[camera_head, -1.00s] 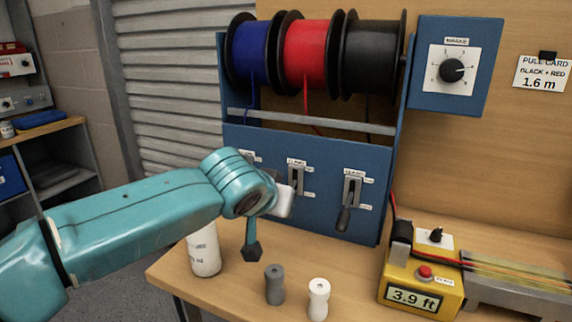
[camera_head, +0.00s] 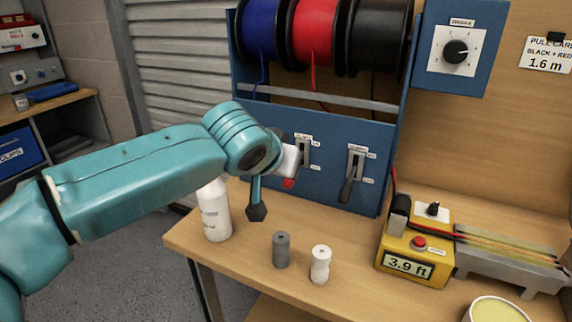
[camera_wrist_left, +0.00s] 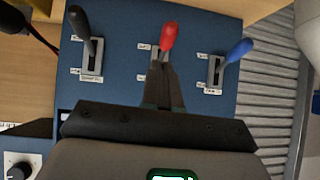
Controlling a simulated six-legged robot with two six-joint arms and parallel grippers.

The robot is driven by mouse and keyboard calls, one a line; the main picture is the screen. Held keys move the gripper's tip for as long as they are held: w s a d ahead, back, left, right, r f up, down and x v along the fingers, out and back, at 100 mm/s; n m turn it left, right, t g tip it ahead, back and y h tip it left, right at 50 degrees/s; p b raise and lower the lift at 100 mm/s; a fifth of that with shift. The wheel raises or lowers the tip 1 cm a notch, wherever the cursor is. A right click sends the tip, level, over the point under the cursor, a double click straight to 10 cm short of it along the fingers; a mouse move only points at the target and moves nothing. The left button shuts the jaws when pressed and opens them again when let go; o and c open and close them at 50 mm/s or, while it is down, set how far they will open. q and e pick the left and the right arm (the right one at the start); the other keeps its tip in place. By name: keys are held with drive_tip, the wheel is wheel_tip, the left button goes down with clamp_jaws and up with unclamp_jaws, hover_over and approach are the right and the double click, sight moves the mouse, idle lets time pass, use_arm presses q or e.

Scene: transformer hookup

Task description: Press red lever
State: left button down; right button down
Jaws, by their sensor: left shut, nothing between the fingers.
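The red lever (camera_wrist_left: 169,37) has its handle in front of the middle slot of the blue panel, between a black lever (camera_wrist_left: 80,22) and a blue lever (camera_wrist_left: 238,49). In the head view only its red end (camera_head: 288,183) shows, below my left wrist. My left gripper (camera_wrist_left: 162,62) is shut and empty, with its fingertips over the middle slot, right by the red lever's handle. Whether they touch it I cannot tell. In the head view my wrist hides the fingers. The black lever (camera_head: 346,190) hangs down to the right. My right gripper is not in view.
Blue, red and black wire spools (camera_head: 317,32) sit above the panel. A white bottle (camera_head: 215,213), a grey piece (camera_head: 281,250) and a white piece (camera_head: 320,265) stand on the bench below my arm. A yellow meter box (camera_head: 414,262) stands to the right.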

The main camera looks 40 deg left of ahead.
use_arm(q)
drive_tip(key=p+v, duration=0.1)
drive_tip(key=v, duration=0.7)
drive_tip(key=shift+s, duration=0.55)
drive_tip(key=shift+d, duration=0.1)
drive_tip(key=shift+s+f, duration=0.1)
